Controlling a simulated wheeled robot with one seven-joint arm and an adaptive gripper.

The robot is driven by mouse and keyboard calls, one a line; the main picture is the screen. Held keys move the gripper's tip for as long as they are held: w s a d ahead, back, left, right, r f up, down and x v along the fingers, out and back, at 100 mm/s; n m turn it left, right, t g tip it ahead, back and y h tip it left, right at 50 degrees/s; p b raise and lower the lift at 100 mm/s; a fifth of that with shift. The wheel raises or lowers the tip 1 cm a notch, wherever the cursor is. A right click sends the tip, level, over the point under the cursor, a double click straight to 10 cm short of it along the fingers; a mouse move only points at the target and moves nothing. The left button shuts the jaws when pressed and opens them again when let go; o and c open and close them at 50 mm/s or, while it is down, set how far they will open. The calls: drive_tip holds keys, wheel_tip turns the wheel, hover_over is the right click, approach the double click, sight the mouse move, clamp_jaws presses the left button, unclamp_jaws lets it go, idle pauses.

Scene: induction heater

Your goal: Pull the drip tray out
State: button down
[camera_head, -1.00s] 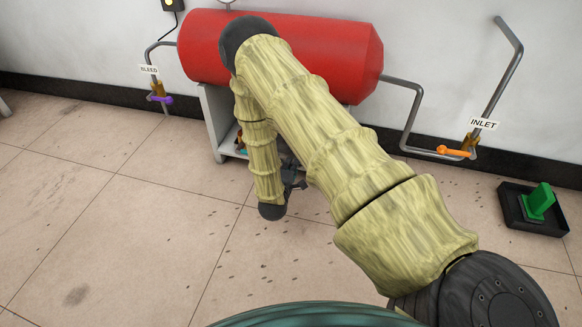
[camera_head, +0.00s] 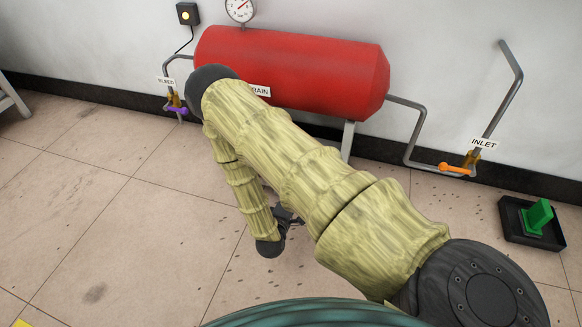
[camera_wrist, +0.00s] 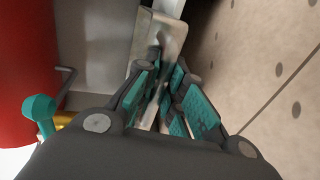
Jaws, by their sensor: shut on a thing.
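The drip tray (camera_wrist: 175,40) shows in the wrist view as a pale metal piece beyond and between my fingers. My gripper (camera_wrist: 165,100) is shut on the tray's thin metal edge, with a teal-padded finger on each side. Much of the tray is hidden by the fingers and the picture edge. In the head view my gripper (camera_head: 288,218) is low over the floor, in front of the red tank (camera_head: 300,65). My arm hides most of what is around it there, and I cannot make out the tray.
A teal valve handle (camera_wrist: 40,108) sits close to the left of my gripper in the wrist view. The near left floor is mostly clear.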

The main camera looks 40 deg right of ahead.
drive_tip(key=shift+f+p+v, duration=0.2)
drive_tip(key=shift+p+v, duration=0.15)
drive_tip(key=shift+v, duration=0.55)
drive_tip(key=shift+f+p+v, duration=0.15)
drive_tip(key=shift+p+v, duration=0.25)
drive_tip(key=shift+v, duration=0.5)
drive_tip(key=shift+f+p+v, duration=0.2)
drive_tip(key=shift+p+v, duration=0.15)
drive_tip(key=shift+v, duration=0.55)
drive_tip(key=shift+s, duration=0.15)
drive_tip(key=c, duration=1.5)
unclamp_jaws()
drive_tip(key=v, duration=1.2)
drive_tip(key=shift+a, duration=0.1)
